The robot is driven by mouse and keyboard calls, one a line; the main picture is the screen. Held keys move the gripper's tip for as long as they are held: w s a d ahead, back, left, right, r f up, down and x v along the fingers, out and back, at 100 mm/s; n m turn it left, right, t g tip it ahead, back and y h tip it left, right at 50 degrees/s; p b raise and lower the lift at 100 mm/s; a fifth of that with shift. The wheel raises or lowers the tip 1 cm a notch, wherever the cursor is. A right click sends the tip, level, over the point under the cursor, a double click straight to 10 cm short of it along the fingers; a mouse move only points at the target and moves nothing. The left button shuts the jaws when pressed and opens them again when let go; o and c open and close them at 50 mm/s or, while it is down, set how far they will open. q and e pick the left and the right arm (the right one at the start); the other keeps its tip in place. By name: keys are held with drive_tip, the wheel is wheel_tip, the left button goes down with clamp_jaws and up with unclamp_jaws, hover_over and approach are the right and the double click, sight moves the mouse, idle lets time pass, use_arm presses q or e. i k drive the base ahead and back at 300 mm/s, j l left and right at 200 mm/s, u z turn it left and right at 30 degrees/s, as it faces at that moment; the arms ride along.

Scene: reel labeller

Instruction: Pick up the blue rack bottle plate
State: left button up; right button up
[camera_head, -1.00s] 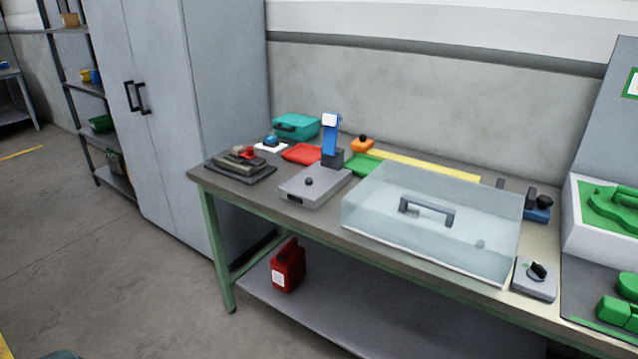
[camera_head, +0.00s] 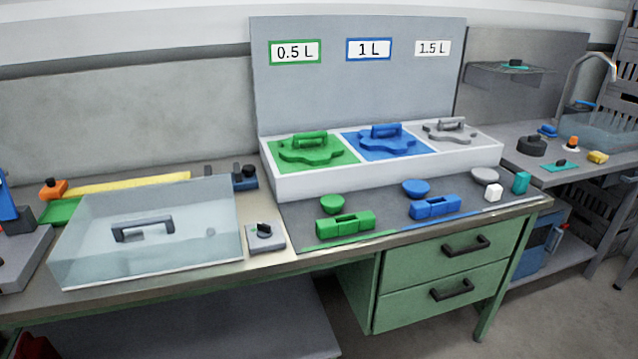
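The blue rack bottle plate (camera_head: 380,141) is a lobed blue plate with a raised handle. It lies in the middle section of a white rack (camera_head: 300,185), below the "1 L" sign (camera_head: 369,49). A green plate (camera_head: 311,150) of similar shape lies to its left and a grey plate (camera_head: 450,131) to its right. On the dark mat in front of the rack are a blue block with a slot (camera_head: 434,207) and a blue round piece (camera_head: 416,188). Neither of my grippers shows in the view.
A clear box cover with a dark handle (camera_head: 145,235) stands left of the rack, beside a small knob box (camera_head: 265,237). A green slotted block (camera_head: 345,224) lies on the mat. Green drawers (camera_head: 440,275) are under the bench. A sink bench (camera_head: 560,150) stands at the right.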

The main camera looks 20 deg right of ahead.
sight(415, 189)
drive_tip(key=i+l, duration=0.1)
drive_tip(key=l, duration=0.95)
drive_tip(key=i+l, duration=0.1)
drive_tip(key=l, duration=0.95)
drive_tip(key=i+l, duration=0.1)
drive_tip(key=l, duration=0.95)
drive_tip(key=i+l, duration=0.1)
drive_tip(key=l, duration=0.95)
drive_tip(key=i+u, duration=0.05)
